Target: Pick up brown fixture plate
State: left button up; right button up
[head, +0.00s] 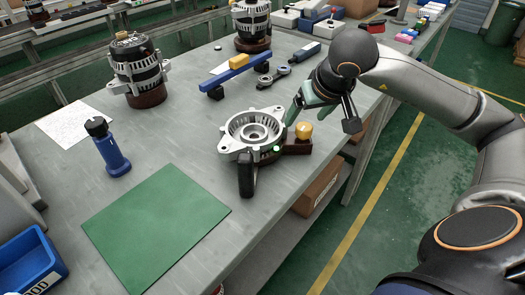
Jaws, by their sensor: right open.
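A brown fixture plate (298,147) shows at the right edge of the workbench, partly hidden under a silver alternator housing (240,135). A brass-coloured knob (304,130) stands on its right end. A black handle-like part (246,178) sticks out at the front of the housing. My right gripper (320,117) reaches in from the right, just above and behind the knob. Its fingers are spread apart and nothing shows between them. My left gripper is not in view.
A green mat (157,226) lies in front, with a blue tool (107,150) upright behind it. Alternators on dark bases (148,97) and a blue bar with a yellow block (232,78) stand farther back. Cardboard boxes (318,187) sit below the bench's right edge.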

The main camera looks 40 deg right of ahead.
aim_at(304, 126)
jog(key=f, duration=0.1)
jog(key=f+b, duration=0.2)
jog(key=f, duration=0.1)
jog(key=shift+w+d, duration=0.3)
jog(key=shift+w, duration=0.1)
jog(key=shift+w+f, duration=0.15)
jog(key=shift+w, duration=0.1)
jog(key=shift+c, duration=0.5)
grip_shut()
